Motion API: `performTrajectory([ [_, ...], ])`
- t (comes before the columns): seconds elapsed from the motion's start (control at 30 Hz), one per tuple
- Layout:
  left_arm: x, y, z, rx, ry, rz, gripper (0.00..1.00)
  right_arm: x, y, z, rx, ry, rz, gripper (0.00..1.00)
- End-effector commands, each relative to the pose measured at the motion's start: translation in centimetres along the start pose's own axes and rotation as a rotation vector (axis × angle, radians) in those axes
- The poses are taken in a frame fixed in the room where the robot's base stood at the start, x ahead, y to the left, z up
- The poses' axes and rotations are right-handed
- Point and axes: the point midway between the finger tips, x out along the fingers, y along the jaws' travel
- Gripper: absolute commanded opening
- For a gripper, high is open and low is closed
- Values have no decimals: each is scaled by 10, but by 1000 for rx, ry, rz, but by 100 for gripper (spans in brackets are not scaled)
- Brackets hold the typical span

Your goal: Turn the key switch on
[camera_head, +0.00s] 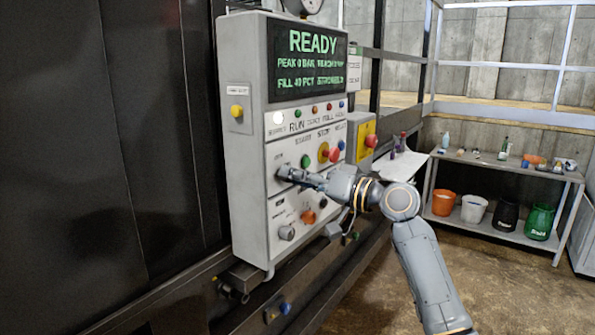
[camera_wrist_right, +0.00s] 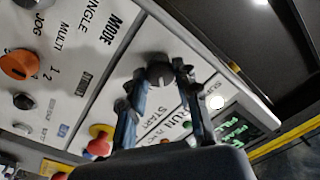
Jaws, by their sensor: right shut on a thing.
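The grey control panel (camera_head: 245,140) stands at the centre of the head view. My right gripper (camera_head: 287,173) reaches its front face from the right, at the left side of the middle row. In the right wrist view, a dark round switch knob (camera_wrist_right: 160,72) sits on the pale panel between the fingers. My right gripper (camera_wrist_right: 157,78) is shut on this knob, one finger on each side. The head view hides the knob behind the gripper. Its turned position is hard to read. My left gripper is not in view.
The screen (camera_head: 310,60) reads READY. A white lamp (camera_head: 278,118) is bright below it. A green button (camera_head: 305,161), a red knob (camera_head: 333,155), an orange knob (camera_head: 308,217) and a grey knob (camera_head: 287,233) are nearby. A shelf (camera_head: 490,215) with buckets stands right.

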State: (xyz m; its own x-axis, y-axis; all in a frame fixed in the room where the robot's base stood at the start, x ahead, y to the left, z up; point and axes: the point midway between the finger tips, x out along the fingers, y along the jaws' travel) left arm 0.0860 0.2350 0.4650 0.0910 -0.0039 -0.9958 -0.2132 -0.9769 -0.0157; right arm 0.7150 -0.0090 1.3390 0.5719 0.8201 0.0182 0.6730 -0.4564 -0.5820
Motion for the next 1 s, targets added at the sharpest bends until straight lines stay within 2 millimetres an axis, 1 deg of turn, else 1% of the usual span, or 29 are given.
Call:
performTrajectory([
  [0.03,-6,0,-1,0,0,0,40,0,-2,-3,38,3,0,0],
  [0.1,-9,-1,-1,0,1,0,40,0,-2,-3,87,5,0,0],
  [0.4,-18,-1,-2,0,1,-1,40,0,-1,-2,234,10,0,0],
  [0.67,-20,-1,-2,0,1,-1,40,0,-1,-2,280,12,0,0],
  [1.0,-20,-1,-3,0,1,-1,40,0,-1,-2,284,12,-1,0],
])
